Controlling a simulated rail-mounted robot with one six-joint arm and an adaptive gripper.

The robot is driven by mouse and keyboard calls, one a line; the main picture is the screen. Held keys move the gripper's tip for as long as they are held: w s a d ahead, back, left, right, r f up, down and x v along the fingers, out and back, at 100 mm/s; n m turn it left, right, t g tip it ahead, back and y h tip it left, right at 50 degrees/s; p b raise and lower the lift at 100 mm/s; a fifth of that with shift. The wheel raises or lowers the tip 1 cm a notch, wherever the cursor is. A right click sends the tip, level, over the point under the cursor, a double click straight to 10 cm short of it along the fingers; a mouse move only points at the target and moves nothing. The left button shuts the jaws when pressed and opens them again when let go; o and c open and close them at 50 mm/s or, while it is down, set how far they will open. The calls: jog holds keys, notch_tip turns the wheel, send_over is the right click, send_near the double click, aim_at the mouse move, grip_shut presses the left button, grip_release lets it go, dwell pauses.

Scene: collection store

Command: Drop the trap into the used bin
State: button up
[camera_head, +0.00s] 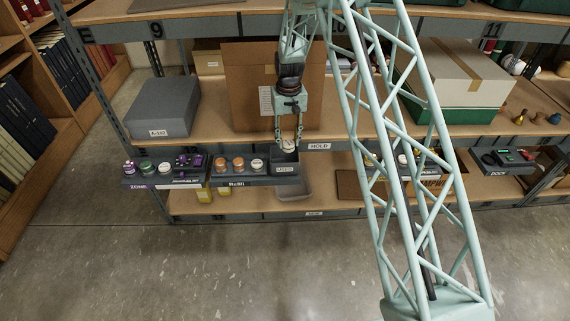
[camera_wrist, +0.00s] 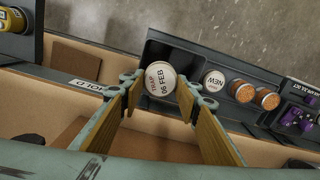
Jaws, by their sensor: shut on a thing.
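The trap (camera_wrist: 160,80) is a small round jar with a pale lid that reads "TRAP 06 FEB" in the wrist view. My gripper (camera_head: 288,143) is shut on it, one finger on each side, and it also shows in the head view (camera_head: 288,148). The used bin (camera_head: 285,169) is a dark open box labelled "USED" at the right end of the tray rail. The trap is at or just above the bin's opening; the exact gap cannot be told. In the wrist view, the bin's dark interior (camera_wrist: 153,48) shows beyond the trap.
Beside the bin stand a pale-lidded jar marked "NEW" (camera_wrist: 215,80) and orange-topped refill jars (camera_head: 221,163). Purple and green items sit further left on the rail (camera_head: 175,183). A cardboard box (camera_head: 245,90) stands behind my gripper. A grey box (camera_head: 163,106) is left on the shelf.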

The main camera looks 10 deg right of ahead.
jog(key=shift+f+b, duration=0.55)
jog(key=shift+f, duration=1.25)
jog(key=o, duration=0.9)
jog(key=shift+r, duration=0.1)
notch_tip(320, 180, up, 10)
jog(key=shift+r, duration=0.95)
